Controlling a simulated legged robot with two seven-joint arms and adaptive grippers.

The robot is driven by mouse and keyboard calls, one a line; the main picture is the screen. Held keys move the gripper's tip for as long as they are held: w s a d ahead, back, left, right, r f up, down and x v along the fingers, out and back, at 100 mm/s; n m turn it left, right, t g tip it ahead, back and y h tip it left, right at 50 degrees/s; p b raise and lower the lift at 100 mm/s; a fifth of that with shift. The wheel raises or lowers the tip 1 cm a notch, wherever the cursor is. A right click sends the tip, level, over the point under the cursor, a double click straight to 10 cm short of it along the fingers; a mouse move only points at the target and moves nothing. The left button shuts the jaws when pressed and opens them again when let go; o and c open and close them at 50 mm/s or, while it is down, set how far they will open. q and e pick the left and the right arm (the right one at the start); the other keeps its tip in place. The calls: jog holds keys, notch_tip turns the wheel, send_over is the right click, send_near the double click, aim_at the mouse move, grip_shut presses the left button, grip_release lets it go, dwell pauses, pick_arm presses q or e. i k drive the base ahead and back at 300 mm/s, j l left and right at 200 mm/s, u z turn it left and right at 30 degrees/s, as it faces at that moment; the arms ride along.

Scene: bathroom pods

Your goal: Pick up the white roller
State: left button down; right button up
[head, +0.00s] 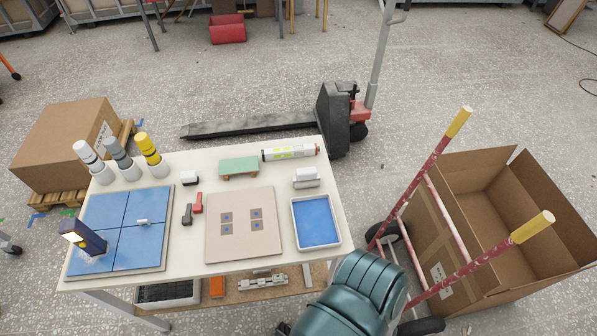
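A white piece that looks like the white roller (306,179) lies on the white table (180,230), just behind the blue paint tray (318,222). It is small here, so its exact shape is hard to tell. A smaller white piece (143,222) lies on the blue tiled panel (120,230) at the left. Neither gripper shows. A teal part of my own body covers the bottom middle, in front of the table's right front side.
A beige board (240,223), a green block (239,166), a white tube (290,152) and several bottles (119,157) crowd the table. A pallet jack (338,118) is behind.

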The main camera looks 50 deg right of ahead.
aim_at(305, 177)
jog(key=z, duration=1.85)
